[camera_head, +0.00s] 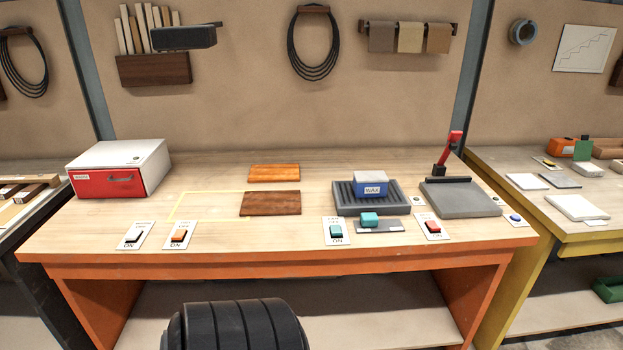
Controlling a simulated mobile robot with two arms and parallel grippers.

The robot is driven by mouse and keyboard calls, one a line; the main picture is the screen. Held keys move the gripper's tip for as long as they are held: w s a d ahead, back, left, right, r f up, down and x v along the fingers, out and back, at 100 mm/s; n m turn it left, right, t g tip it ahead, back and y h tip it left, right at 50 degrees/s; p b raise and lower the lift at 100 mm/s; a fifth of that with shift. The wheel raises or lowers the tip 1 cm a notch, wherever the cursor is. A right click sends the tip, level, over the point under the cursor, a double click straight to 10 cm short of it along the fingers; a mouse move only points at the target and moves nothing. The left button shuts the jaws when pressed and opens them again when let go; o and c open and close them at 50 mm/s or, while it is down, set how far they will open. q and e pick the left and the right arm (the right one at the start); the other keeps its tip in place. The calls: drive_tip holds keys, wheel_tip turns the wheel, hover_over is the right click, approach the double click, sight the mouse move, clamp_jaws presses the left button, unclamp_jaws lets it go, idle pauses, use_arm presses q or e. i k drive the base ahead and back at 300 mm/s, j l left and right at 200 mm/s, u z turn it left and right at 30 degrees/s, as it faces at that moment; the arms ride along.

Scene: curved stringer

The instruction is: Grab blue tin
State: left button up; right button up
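The blue tin (370,188) has a grey top and a white label reading "WAX". It sits upright on a dark grey ribbed tray (346,207) towards the right of the workbench. No gripper touches it. Neither my left nor my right gripper shows in the head view.
Bare benchtop lies left of the boards.

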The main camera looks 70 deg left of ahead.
sight(369, 184)
drive_tip(key=u, duration=1.85)
drive_tip(key=i+l+u, duration=0.2)
